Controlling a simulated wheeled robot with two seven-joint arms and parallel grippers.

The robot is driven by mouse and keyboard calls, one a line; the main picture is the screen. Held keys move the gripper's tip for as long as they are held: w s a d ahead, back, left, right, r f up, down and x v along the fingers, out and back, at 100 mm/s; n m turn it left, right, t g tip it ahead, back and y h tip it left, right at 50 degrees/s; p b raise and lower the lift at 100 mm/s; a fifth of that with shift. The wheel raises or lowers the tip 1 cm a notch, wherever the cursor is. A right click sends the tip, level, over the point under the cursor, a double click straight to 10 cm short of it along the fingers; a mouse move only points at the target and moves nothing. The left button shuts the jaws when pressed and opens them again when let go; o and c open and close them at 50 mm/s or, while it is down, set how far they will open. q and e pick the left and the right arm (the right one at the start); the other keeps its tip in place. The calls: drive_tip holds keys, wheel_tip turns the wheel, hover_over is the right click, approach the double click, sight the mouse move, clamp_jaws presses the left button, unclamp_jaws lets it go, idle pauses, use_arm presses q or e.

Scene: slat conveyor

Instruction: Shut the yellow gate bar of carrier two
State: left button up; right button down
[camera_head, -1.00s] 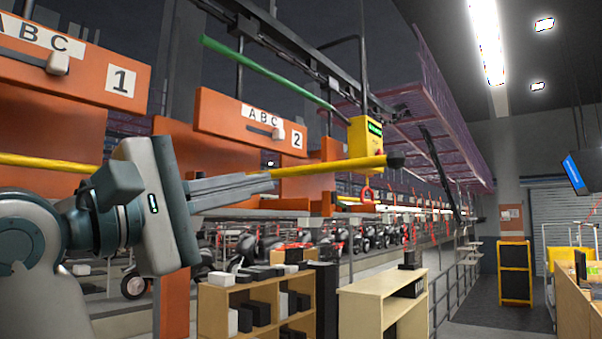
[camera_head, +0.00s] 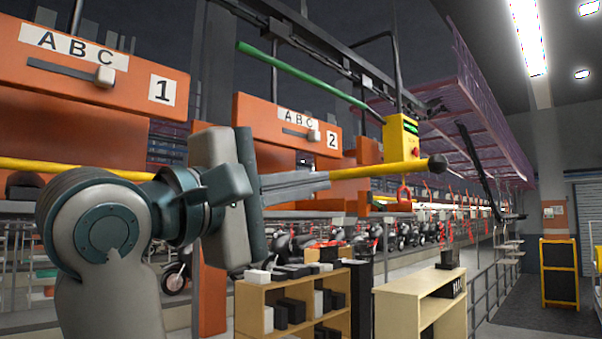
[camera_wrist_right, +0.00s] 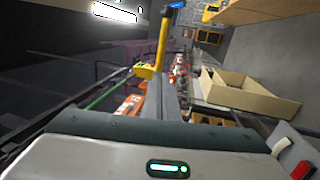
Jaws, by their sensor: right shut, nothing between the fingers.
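Carrier two has an orange panel (camera_head: 262,122) marked ABC and 2. Its yellow gate bar (camera_head: 375,170) sticks out to the right, nearly level, with a black knob at its end, below a yellow box (camera_head: 392,150) with a green display. My right gripper (camera_head: 328,179) is shut and empty. Its fingertips overlap the near part of the bar in the head view; I cannot tell whether they touch it. In the wrist view, the bar (camera_wrist_right: 164,38) rises just beyond the shut fingers (camera_wrist_right: 161,85). My left gripper is not in view.
A green rail (camera_head: 300,75) slants above carrier two. Carrier one's orange panel (camera_head: 60,75) and a yellow bar (camera_head: 75,166) are at the left. Below stand a wooden shelf (camera_head: 255,295) with boxes and a pale wooden counter (camera_head: 415,288). An open walkway lies at the right.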

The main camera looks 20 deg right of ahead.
sight(370, 172)
drive_tip(key=p+x, duration=0.6)
drive_tip(key=x, duration=0.4)
drive_tip(key=shift+d+r+p, duration=0.2)
drive_tip(key=shift+r+p, duration=0.05)
drive_tip(key=shift+p, duration=0.05)
drive_tip(key=shift+w+d, duration=0.1)
drive_tip(key=shift+d, duration=0.1)
drive_tip(key=shift+d+f, duration=0.1)
drive_tip(key=shift+d, duration=0.05)
